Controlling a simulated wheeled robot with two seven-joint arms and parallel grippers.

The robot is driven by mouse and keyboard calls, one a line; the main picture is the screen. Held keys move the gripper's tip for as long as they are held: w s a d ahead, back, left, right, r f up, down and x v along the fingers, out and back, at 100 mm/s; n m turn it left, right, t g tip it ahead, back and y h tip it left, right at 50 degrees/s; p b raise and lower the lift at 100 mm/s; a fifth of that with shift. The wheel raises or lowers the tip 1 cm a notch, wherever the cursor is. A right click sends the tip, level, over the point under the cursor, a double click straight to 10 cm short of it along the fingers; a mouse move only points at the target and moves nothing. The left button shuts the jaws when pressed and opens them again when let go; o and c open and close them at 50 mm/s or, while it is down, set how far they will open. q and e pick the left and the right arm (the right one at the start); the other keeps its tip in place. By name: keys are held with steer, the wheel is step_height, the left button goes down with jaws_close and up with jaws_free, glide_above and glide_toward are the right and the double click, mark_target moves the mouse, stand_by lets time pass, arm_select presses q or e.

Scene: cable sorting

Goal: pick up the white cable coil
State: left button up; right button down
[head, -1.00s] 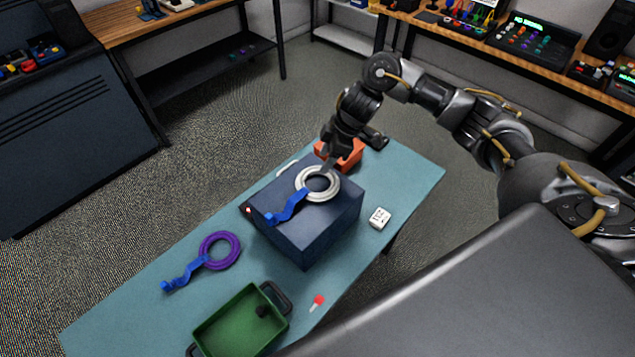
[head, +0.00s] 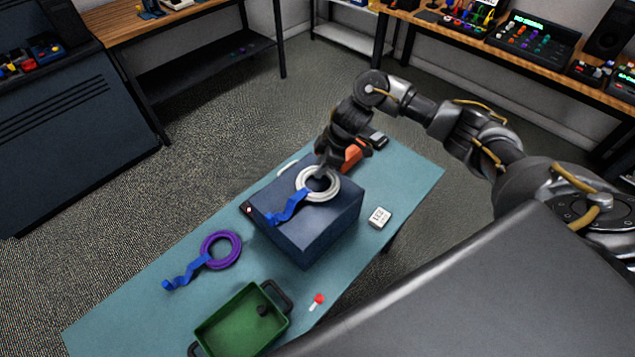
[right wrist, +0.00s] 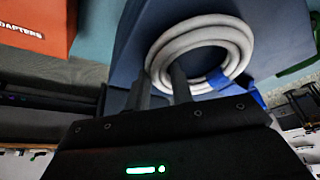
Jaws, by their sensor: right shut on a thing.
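The white cable coil (head: 318,184) lies on top of the dark blue box (head: 310,243). A blue strap (head: 287,207) runs from it over the box top toward the front left. My right gripper (head: 322,172) is at the coil's far side, shut on its ring. In the right wrist view the white cable coil (right wrist: 205,38) shows with the gripper's fingers (right wrist: 163,88) at its near edge, one finger inside the ring. My left gripper is not in view.
A purple coil (head: 221,250) with a blue strap lies on the teal table (head: 130,320). A green tray (head: 240,325) is at the front. An orange bin (head: 353,155) stands behind the box. A small white box (head: 379,217) is to the right.

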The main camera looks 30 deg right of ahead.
steer(key=shift+r, duration=0.1)
steer(key=shift+r, duration=0.45)
step_height(320, 180, up, 3)
steer(key=shift+s+f+b, duration=0.1)
steer(key=shift+b, duration=0.3)
steer(key=s+a+r+m, duration=0.2)
steer(key=s+a+r, duration=0.2)
steer(key=s+r, duration=0.6)
steer(key=shift+a+r+t, duration=0.35)
steer(key=shift+a+t, duration=0.05)
